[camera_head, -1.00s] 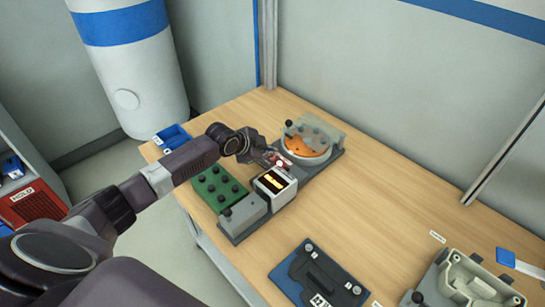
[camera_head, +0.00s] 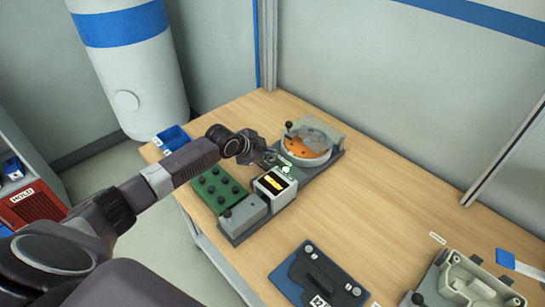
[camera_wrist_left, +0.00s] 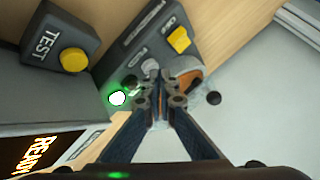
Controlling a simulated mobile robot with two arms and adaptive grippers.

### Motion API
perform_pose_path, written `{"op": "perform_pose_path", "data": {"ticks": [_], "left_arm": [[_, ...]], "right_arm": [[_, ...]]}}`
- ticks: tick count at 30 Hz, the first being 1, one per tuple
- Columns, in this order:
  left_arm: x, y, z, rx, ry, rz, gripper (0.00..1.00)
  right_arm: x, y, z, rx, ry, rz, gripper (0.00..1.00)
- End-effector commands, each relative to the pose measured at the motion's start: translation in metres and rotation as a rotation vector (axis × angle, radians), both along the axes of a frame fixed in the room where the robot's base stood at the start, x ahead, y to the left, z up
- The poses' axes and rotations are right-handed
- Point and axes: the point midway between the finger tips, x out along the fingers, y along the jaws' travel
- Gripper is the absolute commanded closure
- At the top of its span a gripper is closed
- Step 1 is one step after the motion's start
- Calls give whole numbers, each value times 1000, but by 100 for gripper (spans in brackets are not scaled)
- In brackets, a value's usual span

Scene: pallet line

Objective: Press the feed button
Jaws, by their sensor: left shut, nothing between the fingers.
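The feeder unit (camera_head: 240,222) stands on the table, with a small lit display (camera_head: 272,187) and an orange bowl (camera_head: 305,147) under a clear cover. My left gripper (camera_head: 270,158) is shut and empty, over the unit between display and bowl. In the left wrist view its fingertips (camera_wrist_left: 162,88) are close beside a lamp (camera_wrist_left: 117,98) glowing green. A yellow button (camera_wrist_left: 74,60) marked TEST and a yellow switch (camera_wrist_left: 180,39) by the word OFF also show there. My right gripper is out of view.
A green block with dark knobs (camera_head: 220,188) stands beside the unit. A blue bin (camera_head: 172,137) sits at the table's left corner. A dark blue plate fixture (camera_head: 318,277) and a grey fixture (camera_head: 468,283) lie at the front. The table's middle right is clear.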

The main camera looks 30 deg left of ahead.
Motion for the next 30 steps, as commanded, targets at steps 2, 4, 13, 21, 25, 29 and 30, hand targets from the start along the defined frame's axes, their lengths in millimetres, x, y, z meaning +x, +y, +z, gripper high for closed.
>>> {"op": "perform_pose_path", "data": {"ticks": [2,4,13,21,25,29,30], "left_arm": [[0,0,8,1,1,1,100],[0,0,11,0,0,0,100],[0,0,13,0,0,0,100],[1,0,25,0,-1,0,100],[0,0,39,0,-2,1,100],[0,0,52,0,-1,0,100],[0,0,56,0,-1,0,100]], "right_arm": [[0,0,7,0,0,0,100],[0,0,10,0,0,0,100],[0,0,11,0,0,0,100],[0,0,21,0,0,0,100],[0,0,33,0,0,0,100],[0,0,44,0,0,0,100],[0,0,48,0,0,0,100]]}}
